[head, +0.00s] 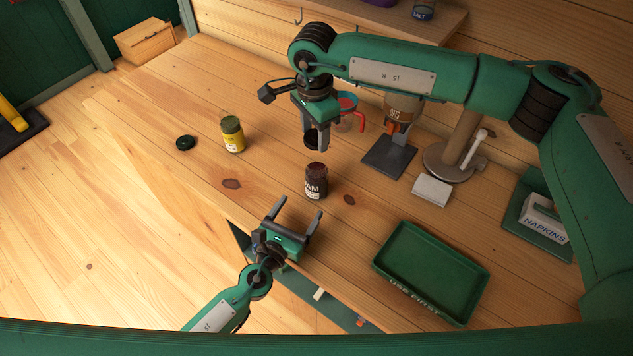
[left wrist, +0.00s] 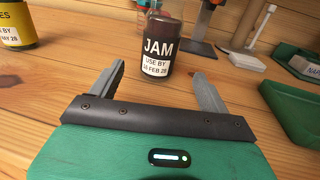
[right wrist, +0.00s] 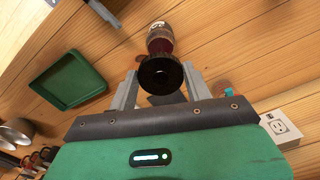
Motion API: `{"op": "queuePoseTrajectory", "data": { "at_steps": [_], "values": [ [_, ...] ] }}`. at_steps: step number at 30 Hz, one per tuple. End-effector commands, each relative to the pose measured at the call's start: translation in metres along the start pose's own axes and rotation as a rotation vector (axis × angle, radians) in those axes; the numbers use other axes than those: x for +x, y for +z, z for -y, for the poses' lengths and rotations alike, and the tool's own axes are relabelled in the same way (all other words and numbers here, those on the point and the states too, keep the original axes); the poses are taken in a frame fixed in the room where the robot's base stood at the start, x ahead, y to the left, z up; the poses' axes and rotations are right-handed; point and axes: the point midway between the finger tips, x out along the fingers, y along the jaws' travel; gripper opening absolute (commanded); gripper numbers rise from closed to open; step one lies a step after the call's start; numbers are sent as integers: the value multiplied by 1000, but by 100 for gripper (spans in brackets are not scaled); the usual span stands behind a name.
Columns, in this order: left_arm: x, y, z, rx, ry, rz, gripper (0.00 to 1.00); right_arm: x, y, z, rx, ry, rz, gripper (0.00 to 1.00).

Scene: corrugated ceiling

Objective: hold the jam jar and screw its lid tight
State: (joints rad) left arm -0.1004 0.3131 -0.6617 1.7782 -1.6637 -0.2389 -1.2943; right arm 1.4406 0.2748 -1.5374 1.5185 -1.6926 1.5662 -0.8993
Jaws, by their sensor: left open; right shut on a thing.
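The jam jar (head: 316,188), dark red with a white JAM label, stands upright on the wooden table; its top shows no lid. My left gripper (head: 299,209) is open and empty at the table's near edge, its fingers pointing toward the jar. In the left wrist view the jar (left wrist: 163,48) stands just beyond the fingertips, between their lines. My right gripper (head: 315,138) is shut on a black lid (right wrist: 160,74) above and slightly behind the jar. In the right wrist view the jar (right wrist: 160,40) shows past the lid, apart from it.
A yellow-labelled jar (head: 232,135) stands to the left, with a dark round lid (head: 185,142) lying beside it. A green tray (head: 430,267) lies at the right front.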

Motion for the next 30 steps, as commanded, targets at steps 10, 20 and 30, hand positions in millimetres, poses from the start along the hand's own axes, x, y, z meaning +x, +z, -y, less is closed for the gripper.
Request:
{"op": "queuePoseTrajectory", "data": {
  "at_steps": [10, 20, 30],
  "values": [
    [14, 1, -1, -6, 4, 3, 79, 0, 0, 0, 0, 0, 0, 29],
    [75, 1, -1, -6, 4, 3, 79, 0, 0, 0, 0, 0, 0, 29],
    [116, 1, -1, -5, 3, 1, 79, 0, 0, 0, 0, 0, 0, 29]
  ]
}}
